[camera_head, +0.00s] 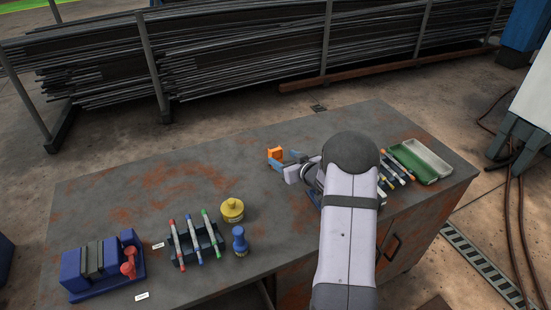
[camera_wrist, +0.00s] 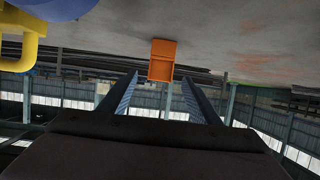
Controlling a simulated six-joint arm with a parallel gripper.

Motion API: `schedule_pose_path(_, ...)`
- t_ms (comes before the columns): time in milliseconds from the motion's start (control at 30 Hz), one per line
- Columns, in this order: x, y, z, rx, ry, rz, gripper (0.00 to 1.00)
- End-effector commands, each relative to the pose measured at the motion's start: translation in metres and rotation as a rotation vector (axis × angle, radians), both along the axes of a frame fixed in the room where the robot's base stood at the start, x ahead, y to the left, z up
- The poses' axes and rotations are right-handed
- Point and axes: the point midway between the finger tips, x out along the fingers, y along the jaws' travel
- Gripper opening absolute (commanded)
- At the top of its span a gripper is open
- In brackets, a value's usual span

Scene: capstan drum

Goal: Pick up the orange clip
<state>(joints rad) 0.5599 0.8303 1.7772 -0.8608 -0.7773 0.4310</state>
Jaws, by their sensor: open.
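The orange clip (camera_head: 274,153) lies on the rusty grey tabletop (camera_head: 130,200), toward its far edge. In the wrist view the orange clip (camera_wrist: 162,60) shows ahead of my gripper (camera_wrist: 158,78), roughly centred between its two fingers. My gripper (camera_head: 285,158) is low over the table with its blue-grey fingers apart, the clip close to the fingertips. I cannot tell whether a finger touches the clip. My arm hides part of the table to the right of the clip.
A rack of pens (camera_head: 195,243), a yellow pot (camera_head: 232,209) and a blue stamp (camera_head: 240,241) stand at front left. A blue holder (camera_head: 102,268) is further left. A green open case (camera_head: 420,161) lies right of my arm. The table's middle left is clear.

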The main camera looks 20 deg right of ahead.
Motion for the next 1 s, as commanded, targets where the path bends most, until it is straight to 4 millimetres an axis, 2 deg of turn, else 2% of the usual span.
schedule_pose_path(233,0.016,0.002,-0.006,0.000,0.002,0.001,0.57)
schedule_pose_path(533,0.023,0.002,-0.009,0.001,0.003,0.000,0.57)
schedule_pose_path(1000,0.063,0.005,-0.024,0.001,0.002,0.000,0.57)
